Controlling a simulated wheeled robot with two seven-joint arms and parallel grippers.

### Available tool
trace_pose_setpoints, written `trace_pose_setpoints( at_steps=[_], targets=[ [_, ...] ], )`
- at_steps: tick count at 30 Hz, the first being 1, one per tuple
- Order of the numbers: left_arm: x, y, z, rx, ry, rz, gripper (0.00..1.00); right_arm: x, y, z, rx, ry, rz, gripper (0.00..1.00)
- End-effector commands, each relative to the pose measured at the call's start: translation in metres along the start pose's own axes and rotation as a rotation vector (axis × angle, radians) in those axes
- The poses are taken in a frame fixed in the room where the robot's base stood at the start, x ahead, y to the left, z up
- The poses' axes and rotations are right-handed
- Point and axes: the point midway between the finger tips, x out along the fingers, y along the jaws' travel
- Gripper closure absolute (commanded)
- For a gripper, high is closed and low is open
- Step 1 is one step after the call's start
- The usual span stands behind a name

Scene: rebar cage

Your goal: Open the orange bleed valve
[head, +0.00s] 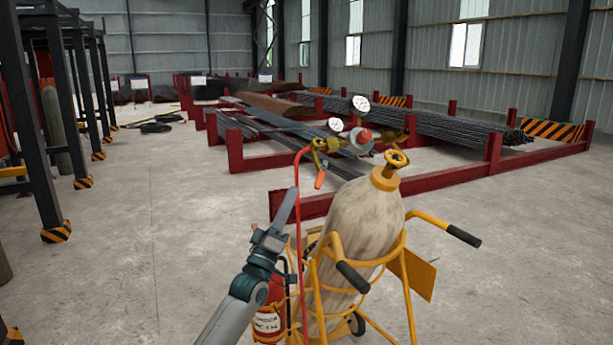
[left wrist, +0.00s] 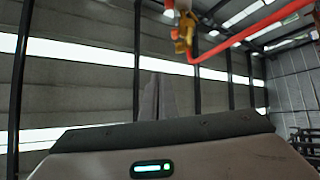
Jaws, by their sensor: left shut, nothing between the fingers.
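The orange bleed valve (head: 320,179) is a small orange lever hanging below the brass regulator (head: 345,143), which has white-faced gauges. The regulator sits beside the brass cylinder valve (head: 396,159) on top of a worn beige gas cylinder (head: 365,222). My left gripper (head: 291,192) is shut and empty, pointing up, just left of and slightly below the lever and apart from it in the picture. In the left wrist view its shut fingers (left wrist: 158,95) stand below a brass fitting (left wrist: 184,30); the lever is not clear there. My right gripper is not in view.
A red hose (head: 299,200) runs down from the regulator close to my left gripper. The cylinder stands in a yellow cart (head: 405,285) with black-gripped handles, a red fire extinguisher (head: 270,312) beside it. Red racks (head: 440,180) with rebar stand behind.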

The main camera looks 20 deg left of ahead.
Motion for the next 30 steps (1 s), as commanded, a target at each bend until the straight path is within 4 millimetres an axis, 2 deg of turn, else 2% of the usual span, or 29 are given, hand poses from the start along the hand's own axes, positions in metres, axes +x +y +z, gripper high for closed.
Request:
trace_pose_setpoints(
  at_steps=[1,3,9,22,30],
  targets=[
    [-0.001,-0.003,-0.010,0.007,-0.043,-0.009,1.00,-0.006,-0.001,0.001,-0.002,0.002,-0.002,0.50],
    [-0.007,-0.010,-0.016,0.003,-0.092,-0.023,1.00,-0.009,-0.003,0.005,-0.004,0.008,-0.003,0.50],
    [-0.021,-0.025,-0.028,-0.009,-0.185,-0.064,1.00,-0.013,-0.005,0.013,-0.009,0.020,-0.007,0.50],
    [-0.025,-0.030,-0.030,-0.015,-0.208,-0.077,1.00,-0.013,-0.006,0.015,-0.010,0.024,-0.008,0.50],
    [-0.017,-0.030,-0.029,-0.014,-0.206,-0.077,1.00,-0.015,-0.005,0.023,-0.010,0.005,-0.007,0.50]
  ],
)
